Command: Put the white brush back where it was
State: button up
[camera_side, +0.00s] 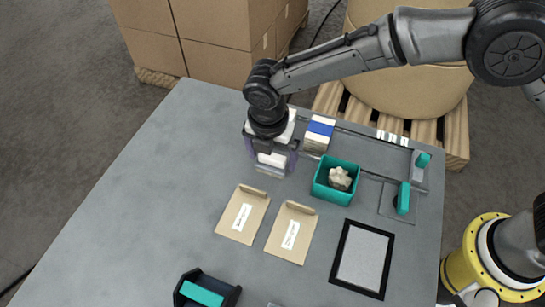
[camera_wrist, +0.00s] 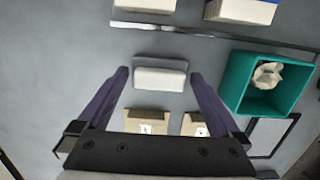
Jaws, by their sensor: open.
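A white block with a grey strip along one side, which looks like the white brush (camera_wrist: 160,78), lies on the grey table. My gripper (camera_wrist: 158,74) is open above it, with one purple finger on each side and a gap to each in the wrist view. In the side view my gripper (camera_side: 271,158) points down at the table's back part, and the white brush (camera_side: 271,160) shows partly between the fingers. I cannot tell how high the fingertips are above the table. No marked place for the brush is clear to see.
A blue-and-white block (camera_side: 320,132) and another white block (camera_wrist: 148,5) stand behind a metal rail (camera_wrist: 200,30). A teal bin (camera_side: 336,181) with a crumpled pale lump is to the right. Two cardboard pieces (camera_side: 243,214) lie in front. The table's left is clear.

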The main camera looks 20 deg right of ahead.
aim_at(270, 167)
notch_tip(270, 167, up, 11)
jog(key=a, duration=0.1)
jog(key=shift+s+f, duration=0.2)
jog(key=shift+s, duration=0.25)
jog(key=s+d+r+m+t+y, duration=0.1)
jog(key=s+d+r+m, duration=0.1)
jog(key=d+r+m, duration=0.6)
jog(key=s+d+r+m+t, duration=0.15)
jog(key=d+r+m, duration=0.25)
jog(key=d, duration=0.8)
jog(key=s+d+f+m+t, duration=0.2)
jog(key=s+d+m, duration=1.1)
jog(key=s+m, duration=0.2)
jog(key=s, duration=0.2)
jog(key=shift+s+d+f, duration=0.35)
jog(key=shift+d, duration=0.05)
